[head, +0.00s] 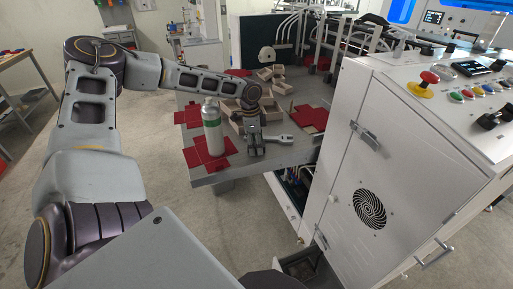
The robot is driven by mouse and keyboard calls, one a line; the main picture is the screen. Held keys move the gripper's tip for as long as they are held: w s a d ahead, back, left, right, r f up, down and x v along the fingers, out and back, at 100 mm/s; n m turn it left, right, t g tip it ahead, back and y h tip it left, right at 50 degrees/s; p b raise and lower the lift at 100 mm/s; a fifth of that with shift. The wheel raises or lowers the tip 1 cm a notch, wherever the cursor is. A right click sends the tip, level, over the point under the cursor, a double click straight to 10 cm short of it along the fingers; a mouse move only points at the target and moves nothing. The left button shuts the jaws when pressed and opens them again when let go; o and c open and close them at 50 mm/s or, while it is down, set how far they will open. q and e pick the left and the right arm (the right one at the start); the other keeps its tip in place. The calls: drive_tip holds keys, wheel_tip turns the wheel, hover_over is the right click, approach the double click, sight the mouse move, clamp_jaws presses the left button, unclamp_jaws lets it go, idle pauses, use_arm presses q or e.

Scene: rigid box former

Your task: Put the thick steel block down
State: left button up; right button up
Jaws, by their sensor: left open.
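My left arm comes in from the left and reaches over the grey table (245,177). My left gripper (256,150) is low over the table's front part and is open. It is small and dark in this view, and I cannot make out a thick steel block apart from it; the block may be hidden by the gripper or the arm. A grey wrench-shaped piece (279,139) shows just right of the gripper. My right gripper is not in view.
Several tan boxes (268,73) lie farther back. A white machine cabinet (390,165) with a control panel closes off the right side.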

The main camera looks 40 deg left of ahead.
use_arm(q)
clamp_jaws()
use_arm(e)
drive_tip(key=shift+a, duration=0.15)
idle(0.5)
